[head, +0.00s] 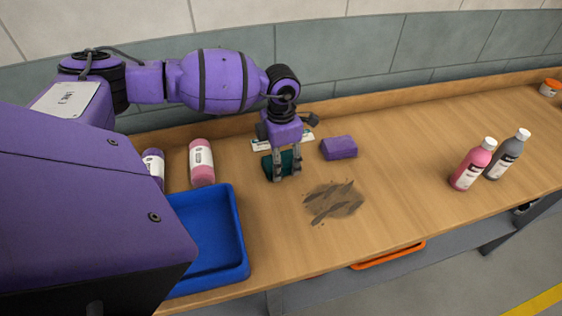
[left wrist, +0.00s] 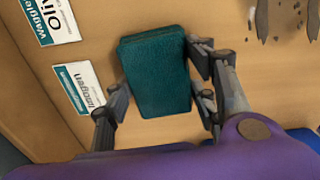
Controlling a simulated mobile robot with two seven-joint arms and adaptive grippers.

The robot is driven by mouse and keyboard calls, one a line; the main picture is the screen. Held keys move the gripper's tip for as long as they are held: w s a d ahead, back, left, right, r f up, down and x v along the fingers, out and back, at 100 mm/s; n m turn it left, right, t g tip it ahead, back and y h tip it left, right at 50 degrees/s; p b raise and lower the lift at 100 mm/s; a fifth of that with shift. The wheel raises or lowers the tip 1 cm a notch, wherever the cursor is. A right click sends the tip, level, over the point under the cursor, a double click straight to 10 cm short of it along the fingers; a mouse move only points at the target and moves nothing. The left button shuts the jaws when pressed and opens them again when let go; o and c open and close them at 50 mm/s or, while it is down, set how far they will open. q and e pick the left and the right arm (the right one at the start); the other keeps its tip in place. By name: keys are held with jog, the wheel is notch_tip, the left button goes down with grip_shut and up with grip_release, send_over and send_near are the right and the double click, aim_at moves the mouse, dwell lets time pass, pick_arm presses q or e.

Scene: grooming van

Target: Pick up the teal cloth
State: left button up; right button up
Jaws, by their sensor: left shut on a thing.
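The teal cloth (head: 270,168) is a thick folded block on the wooden counter, partly hidden behind my gripper in the head view. In the left wrist view the teal cloth (left wrist: 157,75) sits between the fingers. My left gripper (head: 287,172) points down and is shut on the cloth, with fingers on either side of it. The fingers also show in the left wrist view (left wrist: 162,98). I cannot tell whether the cloth touches the counter or is slightly above it. My right gripper is not in view.
A purple block (head: 339,148) lies right of the gripper. A dark smear (head: 336,201) is in front. A blue tray (head: 240,235) and a pink bottle (head: 202,163) are left. A pink bottle (head: 472,165) and a grey bottle (head: 507,155) stand right. Name cards (left wrist: 80,87) lie behind the cloth.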

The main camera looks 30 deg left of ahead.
pick_arm(q)
jog(key=shift+w+r, duration=0.1)
jog(key=shift+r, duration=0.5)
jog(key=s+d+r, duration=0.6)
jog(key=s+r, duration=0.5)
jog(key=s, duration=0.1)
jog(key=shift+s+d+r, duration=0.25)
jog(key=shift+d+r, duration=0.1)
